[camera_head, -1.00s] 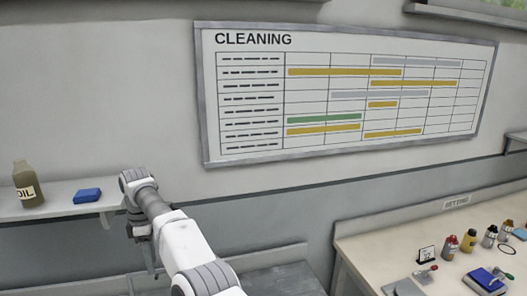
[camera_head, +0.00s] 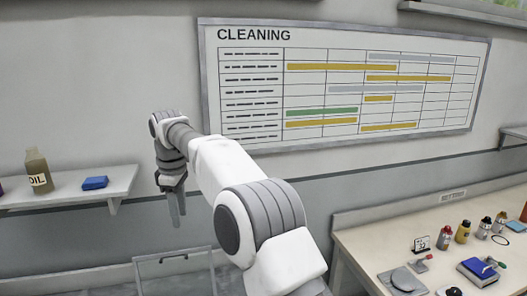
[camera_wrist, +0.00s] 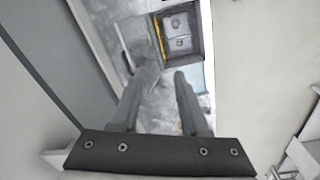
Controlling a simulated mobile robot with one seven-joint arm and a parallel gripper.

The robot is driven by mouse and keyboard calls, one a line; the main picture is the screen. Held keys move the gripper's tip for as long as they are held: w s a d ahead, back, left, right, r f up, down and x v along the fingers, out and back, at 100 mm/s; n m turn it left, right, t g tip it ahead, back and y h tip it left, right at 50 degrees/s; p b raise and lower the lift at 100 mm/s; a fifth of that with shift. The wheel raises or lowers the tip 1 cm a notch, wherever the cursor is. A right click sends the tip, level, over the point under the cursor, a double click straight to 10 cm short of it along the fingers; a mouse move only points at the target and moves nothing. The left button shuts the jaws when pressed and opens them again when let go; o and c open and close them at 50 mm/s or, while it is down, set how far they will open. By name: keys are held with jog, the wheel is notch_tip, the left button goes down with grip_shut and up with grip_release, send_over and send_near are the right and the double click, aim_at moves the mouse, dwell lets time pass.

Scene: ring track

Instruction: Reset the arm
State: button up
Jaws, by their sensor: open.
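My gripper (camera_head: 176,208) hangs at the end of my raised arm in the head view, left of the picture's middle, with its fingers pointing down.
A wall shelf (camera_head: 60,196) holds an oil bottle (camera_head: 38,172) and a blue block (camera_head: 95,183). A table (camera_head: 375,245) at right carries several bottles, a scale-like device (camera_head: 402,281) and a blue item (camera_head: 478,270). A metal-framed cart (camera_head: 172,258) stands below my gripper. A cleaning chart (camera_head: 345,85) hangs behind.

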jog(key=s+d+r+m+t+b, duration=0.1)
jog(key=s+d+r+m, duration=0.25)
jog(key=d, duration=0.35)
jog(key=s+d+r+m+t+b, duration=0.15)
jog(key=s+d, duration=0.25)
jog(key=d, duration=0.4)
jog(key=s+d+r+m, duration=0.3)
jog(key=s+d, duration=0.1)
jog(key=d, duration=0.3)
jog(key=s+d+f+m+t+b, duration=0.1)
jog(key=s+d+f+m, duration=0.3)
jog(key=s, duration=0.5)
jog(key=s+d+f+m+t+b, duration=0.1)
jog(key=s+d+f+m+b, duration=0.1)
jog(key=s+d+f+m, duration=0.3)
jog(key=s+d+f, duration=0.2)
jog(key=s+d, duration=0.2)
jog(key=s, duration=0.1)
jog(key=shift+s+f, duration=0.15)
jog(key=shift+s, duration=0.1)
